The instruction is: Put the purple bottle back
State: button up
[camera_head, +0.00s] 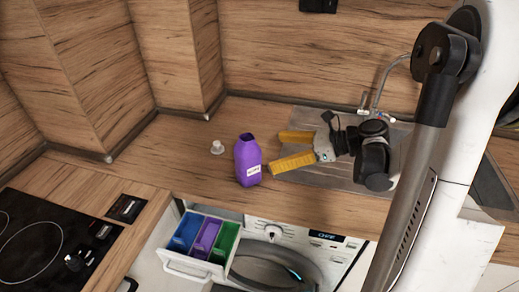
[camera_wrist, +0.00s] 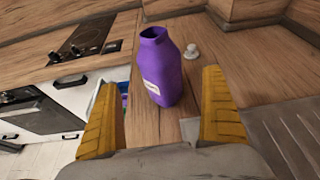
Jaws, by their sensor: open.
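The purple bottle (camera_head: 248,160) stands upright on the wooden counter, uncapped, with a white label on its front. It also shows in the wrist view (camera_wrist: 160,68), ahead of and between my fingers. My gripper (camera_head: 283,149) has two yellow fingers spread apart just right of the bottle. Nothing is between the fingertips, and the bottle appears to stand just beyond them. In the wrist view my gripper (camera_wrist: 160,105) is open and empty. A small white cap (camera_head: 217,147) lies on the counter behind and left of the bottle; the wrist view shows it too (camera_wrist: 191,51).
A washing machine (camera_head: 290,262) sits below the counter edge. Its detergent drawer (camera_head: 188,266) is pulled out, with blue, purple and green compartments. A black cooktop (camera_head: 45,235) is at left. A sink (camera_head: 335,176) with a tap (camera_head: 378,98) lies under my arm. Wooden panels rise behind.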

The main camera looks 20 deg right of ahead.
jog(key=s+a+r+n+h, duration=0.2)
jog(key=s+n+h, duration=0.3)
jog(key=n, duration=0.7)
jog(key=s+a+r+n+h, duration=0.2)
jog(key=s+a+n+h, duration=0.3)
jog(key=s+n, duration=0.5)
jog(key=n, duration=0.3)
jog(key=shift+r+g+h, duration=0.15)
jog(key=shift+g+h, duration=0.15)
jog(key=shift+h, duration=0.1)
